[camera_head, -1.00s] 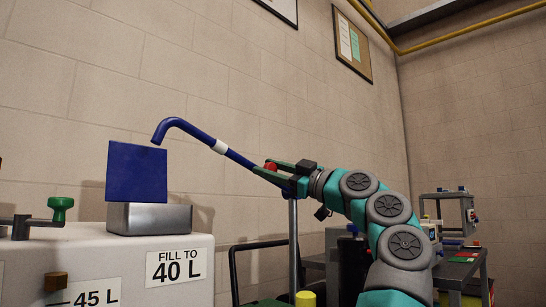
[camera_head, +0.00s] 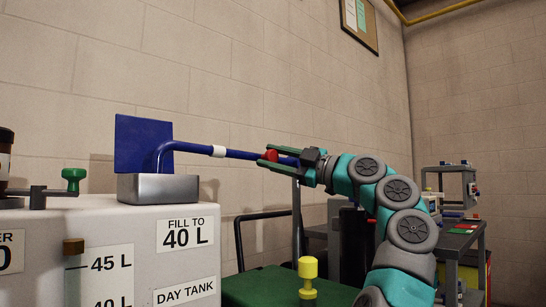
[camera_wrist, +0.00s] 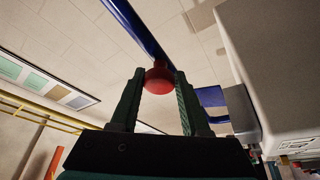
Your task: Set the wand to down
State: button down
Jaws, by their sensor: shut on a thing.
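The wand (camera_head: 240,154) is a blue tube with a white band and a bent left end. It lies nearly level in the head view. Its bent tip points down at the grey metal box (camera_head: 158,190) on the white tank; I cannot tell how far it goes in. My gripper (camera_head: 268,157) is shut on the red knob (camera_head: 272,155) of the wand. In the wrist view the red knob (camera_wrist: 158,80) sits between the green fingers, with the blue wand (camera_wrist: 136,25) running past it.
A blue plate (camera_head: 138,140) stands behind the metal box. A yellow knob (camera_head: 308,268) stands on a green surface (camera_head: 250,288) below my arm. A cart (camera_head: 460,225) stands at right.

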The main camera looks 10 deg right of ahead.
jog(key=shift+w+a+f+g, duration=0.15)
jog(key=shift+a+f+g, duration=0.15)
jog(key=shift+f, duration=0.3)
jog(key=c, duration=0.8)
grip_release()
jog(key=o, duration=0.4)
jog(key=shift+r, duration=0.15)
jog(key=shift+r, duration=0.1)
jog(key=shift+s+d, duration=0.2)
jog(key=b+v, duration=0.1)
jog(key=v, duration=0.6)
jog(key=shift+s, duration=0.15)
jog(key=shift+d, duration=0.1)
